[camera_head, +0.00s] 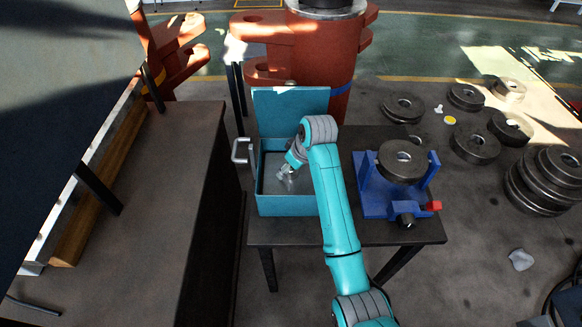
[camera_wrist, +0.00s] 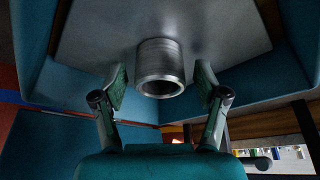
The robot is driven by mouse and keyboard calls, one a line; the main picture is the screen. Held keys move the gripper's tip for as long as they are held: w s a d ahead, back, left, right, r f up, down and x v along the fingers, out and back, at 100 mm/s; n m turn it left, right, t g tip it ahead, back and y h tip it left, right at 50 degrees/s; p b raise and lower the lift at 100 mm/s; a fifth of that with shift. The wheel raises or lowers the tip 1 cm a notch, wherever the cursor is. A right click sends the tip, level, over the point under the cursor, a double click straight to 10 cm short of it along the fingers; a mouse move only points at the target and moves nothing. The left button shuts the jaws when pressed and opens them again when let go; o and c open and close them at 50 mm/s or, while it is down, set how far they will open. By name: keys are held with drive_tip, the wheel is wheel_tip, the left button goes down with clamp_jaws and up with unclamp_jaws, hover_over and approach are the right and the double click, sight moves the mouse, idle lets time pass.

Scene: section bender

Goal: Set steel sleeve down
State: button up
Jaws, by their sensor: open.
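The steel sleeve (camera_wrist: 160,68) is a short bare-metal tube. In the wrist view it stands on the grey floor of the teal box (camera_wrist: 270,62), between my gripper's two fingers, with a visible gap on each side. My gripper (camera_wrist: 162,88) is open and apart from the sleeve. In the head view my gripper (camera_head: 285,172) reaches down into the teal box (camera_head: 287,205), whose lid is raised at the back. The sleeve is hard to make out there, small and close beside the fingers.
The box stands on a dark table (camera_head: 290,232). A blue vise-like fixture (camera_head: 385,205) holding a dark ring (camera_head: 403,161) is to its right. A dark cabinet (camera_head: 175,200) is close on the left. Several metal rings lie on the floor at right. A red machine column (camera_head: 322,60) rises behind.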

drive_tip(key=v, duration=1.2)
